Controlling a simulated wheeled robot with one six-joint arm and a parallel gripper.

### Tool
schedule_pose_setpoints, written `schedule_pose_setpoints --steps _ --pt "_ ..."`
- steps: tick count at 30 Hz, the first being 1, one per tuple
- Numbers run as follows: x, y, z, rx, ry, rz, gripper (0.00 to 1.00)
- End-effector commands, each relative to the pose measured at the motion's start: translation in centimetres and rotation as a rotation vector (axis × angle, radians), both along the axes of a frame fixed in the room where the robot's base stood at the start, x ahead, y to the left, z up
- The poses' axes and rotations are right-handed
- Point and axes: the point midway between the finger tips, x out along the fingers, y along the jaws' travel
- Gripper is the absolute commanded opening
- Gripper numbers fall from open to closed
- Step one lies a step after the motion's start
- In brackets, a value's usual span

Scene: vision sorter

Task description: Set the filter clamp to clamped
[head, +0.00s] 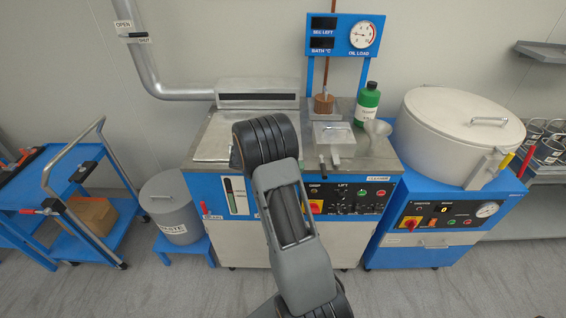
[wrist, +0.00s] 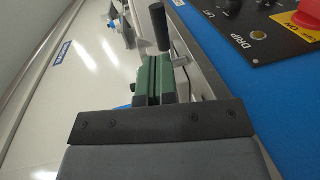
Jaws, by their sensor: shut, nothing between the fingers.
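My gripper (wrist: 154,76) shows in the wrist view with its two green fingers shut together and nothing between them. Just beyond the fingertips a black cylindrical handle (wrist: 160,27) sticks up near the metal edge of the machine; it may be the filter clamp's lever, but I cannot read a label for it. A grey metal piece (wrist: 180,54) sits beside the handle. I cannot tell whether fingers and handle touch. In the head view my arm hides the gripper and part of the machine front. A small grey box with a lid handle (head: 334,140) stands on the machine top.
The control panel with a red switch (wrist: 309,14) lies to the right in the wrist view. A green bottle (head: 367,104) and a funnel (head: 378,131) stand on the machine's right side. A large round vessel (head: 450,135) is further right; a waste bin (head: 172,208) is at left.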

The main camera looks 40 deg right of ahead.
Motion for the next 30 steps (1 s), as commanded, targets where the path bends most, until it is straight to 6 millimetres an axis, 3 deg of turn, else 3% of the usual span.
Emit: schedule_pose_setpoints --steps 6,12,30 --pt "-2.2 -2.5 -0.5 0.002 0.002 -0.003 0.0" --pt "-3.2 -3.7 -0.9 0.001 0.002 -0.001 0.0" --pt "-3.7 -4.3 -1.2 0.0 0.0 0.002 0.0"
